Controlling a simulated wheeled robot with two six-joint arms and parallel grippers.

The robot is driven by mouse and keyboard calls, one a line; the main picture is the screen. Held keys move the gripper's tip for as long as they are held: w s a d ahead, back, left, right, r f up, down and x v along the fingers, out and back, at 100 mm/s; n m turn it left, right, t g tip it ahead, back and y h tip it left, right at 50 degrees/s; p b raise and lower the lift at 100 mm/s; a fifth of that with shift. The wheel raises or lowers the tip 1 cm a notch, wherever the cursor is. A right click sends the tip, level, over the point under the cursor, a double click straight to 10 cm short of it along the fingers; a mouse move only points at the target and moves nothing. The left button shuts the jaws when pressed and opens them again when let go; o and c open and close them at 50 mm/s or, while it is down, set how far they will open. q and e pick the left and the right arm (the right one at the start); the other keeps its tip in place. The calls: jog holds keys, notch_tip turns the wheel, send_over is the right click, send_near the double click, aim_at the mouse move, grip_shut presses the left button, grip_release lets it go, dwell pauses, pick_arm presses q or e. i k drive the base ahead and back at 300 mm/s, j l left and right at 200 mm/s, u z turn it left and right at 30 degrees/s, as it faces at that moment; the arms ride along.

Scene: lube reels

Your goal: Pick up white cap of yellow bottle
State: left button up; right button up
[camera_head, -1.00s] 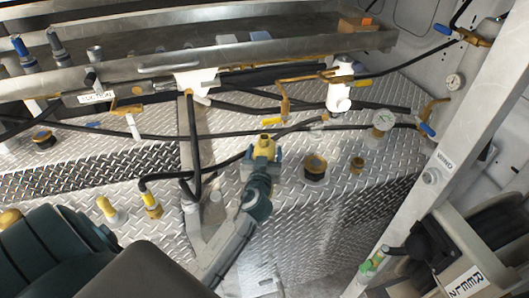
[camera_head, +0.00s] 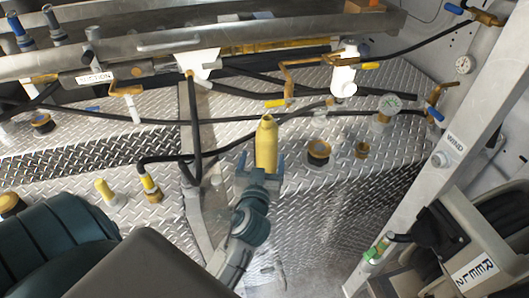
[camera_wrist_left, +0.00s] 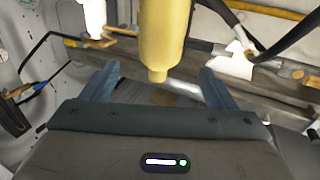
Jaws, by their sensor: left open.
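A yellow bottle (camera_head: 266,146) with a narrow neck stands on the metal diamond plate, near the middle of the head view. My left gripper (camera_head: 261,160) is open at the near side of the bottle, and the bottle's lower part shows between its blue-grey fingers. In the left wrist view the bottle (camera_wrist_left: 164,38) hangs down from the top edge, its yellow tip between the two spread fingers (camera_wrist_left: 159,72). I cannot make out a separate white cap in either view. My right gripper is not in view.
A white valve fitting (camera_head: 343,75) and a brass cap (camera_head: 318,150) stand right of the bottle. A slanted metal post (camera_head: 415,185) and a reel (camera_head: 480,240) stand at the right.

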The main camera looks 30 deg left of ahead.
aim_at(217, 180)
jog(key=u, duration=1.5)
